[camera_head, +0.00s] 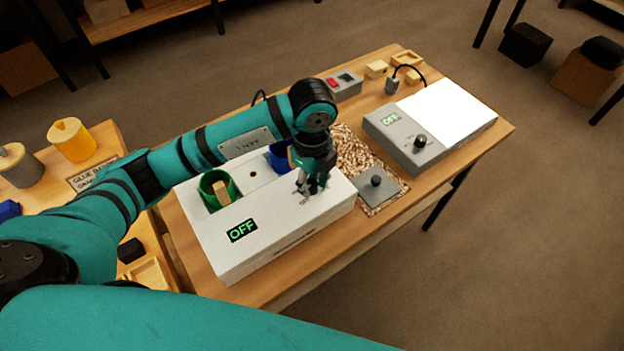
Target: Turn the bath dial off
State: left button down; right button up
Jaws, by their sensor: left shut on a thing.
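The bath is a long white box (285,226) on the wooden bench, with a lit green display (242,230) that reads OFF on its top. A green pot (209,199) with a wooden handle and a blue pot (279,158) sit in its top. My left gripper (312,189) points down at the right part of the bath's top, with its fingers shut on the bath dial. The fingers and wrist hide the dial almost wholly, so its pointer cannot be read. Part of a printed label shows beside the fingers. My right gripper is not in view.
Right of the bath are a speckled mat (352,150), a grey plate with a black knob (376,182), and a grey device (405,137) with a white panel, also reading OFF. A red-switched box (341,84) stands behind. A yellow jar (71,140) stands on the left table.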

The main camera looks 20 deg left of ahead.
aim_at(312, 184)
pick_arm(q)
jog(key=shift+w+r, duration=0.1)
jog(key=c, duration=1)
grip_release()
notch_tip(312, 184, up, 12)
jog(key=shift+f, duration=0.1)
